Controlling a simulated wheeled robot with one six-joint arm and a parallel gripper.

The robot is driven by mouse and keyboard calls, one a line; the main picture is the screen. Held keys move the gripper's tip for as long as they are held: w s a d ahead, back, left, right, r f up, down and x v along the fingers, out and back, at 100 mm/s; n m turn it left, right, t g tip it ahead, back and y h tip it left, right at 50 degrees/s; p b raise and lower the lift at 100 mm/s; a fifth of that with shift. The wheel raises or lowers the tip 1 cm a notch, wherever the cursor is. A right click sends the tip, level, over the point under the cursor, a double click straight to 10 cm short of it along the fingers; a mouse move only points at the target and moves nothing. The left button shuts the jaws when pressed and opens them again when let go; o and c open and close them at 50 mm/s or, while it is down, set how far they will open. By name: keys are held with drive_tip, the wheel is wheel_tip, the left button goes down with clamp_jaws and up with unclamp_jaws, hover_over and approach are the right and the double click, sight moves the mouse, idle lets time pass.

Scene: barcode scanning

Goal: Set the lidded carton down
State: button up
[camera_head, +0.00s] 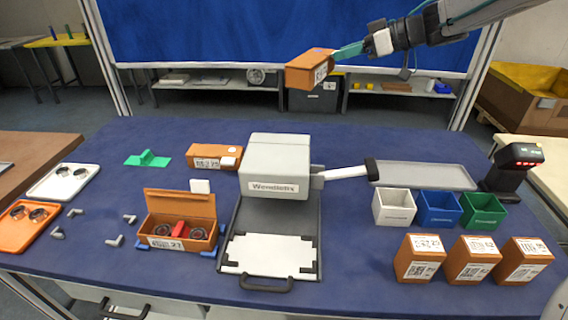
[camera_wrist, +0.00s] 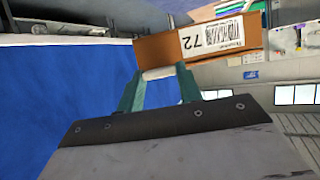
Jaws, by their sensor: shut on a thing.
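An orange-brown carton (camera_head: 308,69) with a white barcode label is held in the air by my gripper (camera_head: 346,52), above the back edge of the table. In the wrist view the carton (camera_wrist: 165,48) shows its label, which reads 72 upside down or tilted. My gripper's green fingers (camera_wrist: 160,88) are shut on its near side. The carton is clear of every surface. Another closed carton (camera_head: 204,155) lies on the blue table (camera_head: 300,135) left of the grey press. An open carton (camera_head: 180,203) with its lid up holds dark round parts and a red piece.
The grey press (camera_head: 274,165) stands mid-table with a white plate in front. A long grey tray (camera_head: 424,176), white, blue and green bins (camera_head: 438,206), three upright cartons (camera_head: 470,260) and a black scanner (camera_head: 514,172) with red lights fill the right. Bare table lies behind the press.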

wheel_tip(320, 180, down, 28)
drive_tip(key=shift+w+d+r, duration=0.1)
drive_tip(key=shift+d, duration=0.05)
drive_tip(key=o, duration=1.2)
drive_tip(key=shift+o, duration=0.2)
drive_tip(key=v, duration=1.2)
